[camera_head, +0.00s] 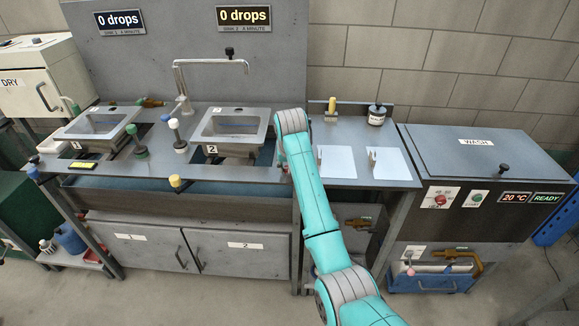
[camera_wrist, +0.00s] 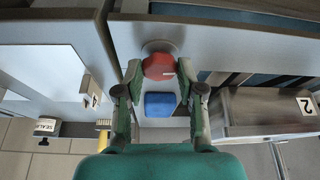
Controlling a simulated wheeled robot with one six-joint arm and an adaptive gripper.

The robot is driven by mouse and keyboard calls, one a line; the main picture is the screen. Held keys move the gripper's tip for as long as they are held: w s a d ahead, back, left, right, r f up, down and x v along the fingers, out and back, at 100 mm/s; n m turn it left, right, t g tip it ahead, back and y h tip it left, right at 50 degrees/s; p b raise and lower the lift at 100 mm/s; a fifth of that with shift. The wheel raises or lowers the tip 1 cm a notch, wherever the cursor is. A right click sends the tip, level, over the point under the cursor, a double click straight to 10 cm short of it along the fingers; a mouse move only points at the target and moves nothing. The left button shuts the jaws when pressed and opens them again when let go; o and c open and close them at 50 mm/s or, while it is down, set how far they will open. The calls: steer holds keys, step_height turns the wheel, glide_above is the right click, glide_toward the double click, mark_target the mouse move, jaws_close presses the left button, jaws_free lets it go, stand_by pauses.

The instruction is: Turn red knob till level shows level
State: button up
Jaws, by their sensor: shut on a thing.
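The red knob (camera_wrist: 158,67) shows in the wrist view, on a round grey base at the edge of the grey counter. My gripper (camera_wrist: 159,75) is shut on it, with one green finger on each side. A blue block (camera_wrist: 159,104) shows between the fingers, nearer the wrist camera; I cannot tell what it belongs to. In the head view my arm hides the gripper and most of the knob. A small black and yellow item (camera_head: 85,165), perhaps the level, lies on the counter by sink 1. Its reading is too small to tell.
Sink 2 (camera_head: 232,124) is left of my arm and sink 1 (camera_head: 95,124) is farther left. White plates (camera_head: 337,162) and a black-lidded jar (camera_head: 376,115) are on the right of the counter. The wash unit (camera_head: 470,150) stands farther right.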

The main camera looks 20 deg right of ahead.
steer(key=shift+m+h, duration=0.3)
steer(key=shift+m, duration=0.3)
steer(key=o, duration=1.2)
steer(key=shift+c, duration=0.2)
steer(key=shift+a+r, duration=0.1)
steer(key=shift+r, duration=0.05)
steer(key=v, duration=1.1)
steer(key=shift+r, duration=0.4)
steer(key=shift+s, duration=0.1)
